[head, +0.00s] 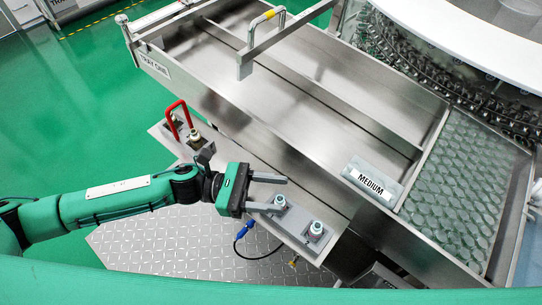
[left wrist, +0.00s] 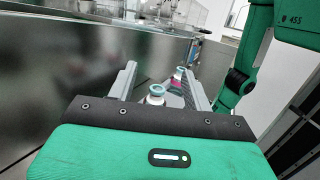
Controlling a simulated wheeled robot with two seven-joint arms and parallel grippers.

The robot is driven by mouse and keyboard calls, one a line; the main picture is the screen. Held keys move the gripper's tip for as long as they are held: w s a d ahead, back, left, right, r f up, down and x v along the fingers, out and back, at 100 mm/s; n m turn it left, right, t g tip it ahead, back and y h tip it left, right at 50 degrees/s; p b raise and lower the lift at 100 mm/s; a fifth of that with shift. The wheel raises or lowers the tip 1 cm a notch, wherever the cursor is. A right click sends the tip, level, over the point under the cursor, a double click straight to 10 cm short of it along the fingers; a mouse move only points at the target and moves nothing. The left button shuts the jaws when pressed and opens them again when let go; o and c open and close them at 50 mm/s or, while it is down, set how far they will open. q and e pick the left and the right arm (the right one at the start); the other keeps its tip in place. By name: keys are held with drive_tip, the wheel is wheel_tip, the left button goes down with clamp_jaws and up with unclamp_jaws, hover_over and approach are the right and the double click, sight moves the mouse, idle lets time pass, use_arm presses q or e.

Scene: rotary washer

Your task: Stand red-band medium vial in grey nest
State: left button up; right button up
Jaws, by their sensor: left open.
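My left gripper (head: 286,195) is open over the narrow metal ledge, its fingers pointing right. A pale-topped vial (head: 280,201) stands in a holder by the tip of its lower finger. A second vial (head: 316,228) stands in a holder farther along the ledge, and a third (head: 195,136) stands by the red handle. In the left wrist view a vial with a teal rim (left wrist: 156,93) shows between the open fingers (left wrist: 158,68), apart from both. Another vial (left wrist: 178,73) is beyond it, with a pinkish patch below. Band colours and the grey nest cannot be made out for sure.
A large steel tray (head: 290,105) with dividers runs behind the ledge. A MEDIUM label block (head: 372,184) sits on it, beside a bed of many glass vials (head: 455,180). A red handle (head: 178,120) and a steel bar (head: 262,45) rise up. A blue-plugged cable (head: 243,230) hangs below.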

use_arm(q)
wheel_tip(320, 180, up, 17)
drive_tip(key=b, duration=0.3)
idle(0.6)
